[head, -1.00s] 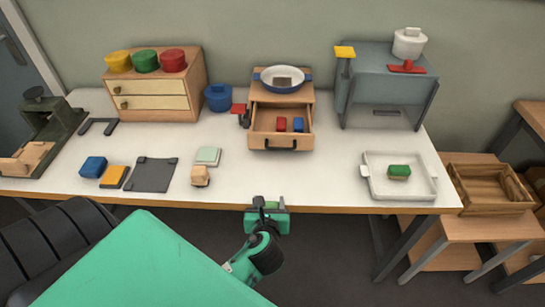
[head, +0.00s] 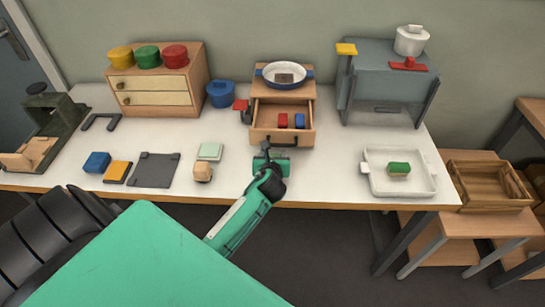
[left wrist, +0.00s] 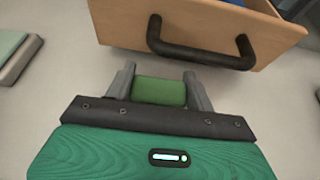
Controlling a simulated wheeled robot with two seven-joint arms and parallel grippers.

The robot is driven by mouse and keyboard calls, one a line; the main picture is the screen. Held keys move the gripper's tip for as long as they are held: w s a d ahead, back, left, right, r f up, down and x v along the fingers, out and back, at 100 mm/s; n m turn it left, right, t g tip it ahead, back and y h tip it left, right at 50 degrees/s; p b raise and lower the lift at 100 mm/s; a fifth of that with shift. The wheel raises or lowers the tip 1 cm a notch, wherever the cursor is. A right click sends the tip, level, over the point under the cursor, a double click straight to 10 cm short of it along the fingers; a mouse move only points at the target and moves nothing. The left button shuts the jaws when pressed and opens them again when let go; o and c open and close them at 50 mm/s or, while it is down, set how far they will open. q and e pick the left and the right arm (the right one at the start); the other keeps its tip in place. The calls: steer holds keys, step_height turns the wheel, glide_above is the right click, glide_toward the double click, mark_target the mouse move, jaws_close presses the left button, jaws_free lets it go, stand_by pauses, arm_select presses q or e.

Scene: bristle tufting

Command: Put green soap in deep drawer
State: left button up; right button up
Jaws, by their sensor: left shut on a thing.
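My left gripper (head: 264,158) is over the white table, just in front of the open drawer. In the left wrist view its two fingers (left wrist: 160,78) are shut on a green block, the green soap (left wrist: 160,92). The open wooden drawer (head: 268,138) sticks out of a small wooden cabinet and holds red and blue blocks. Its dark bar handle (left wrist: 200,45) is just ahead of the fingers in the left wrist view, and the soap is outside the drawer. My right gripper is not in view.
A pan (head: 284,75) sits on the small cabinet. A white tray (head: 431,184) at the right holds a green-topped sponge (head: 399,169). A pale green block (head: 210,151) and a beige piece (head: 203,173) lie left of my gripper. The table right of the drawer is clear up to the tray.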

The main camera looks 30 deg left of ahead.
arm_select(q)
steer(key=shift+s+d+f, duration=0.1)
steer(key=shift+s+f, duration=0.05)
steer(key=shift+f, duration=0.2)
steer(key=shift+f, duration=0.15)
steer(key=o, duration=1.1)
steer(key=shift+c, duration=0.2)
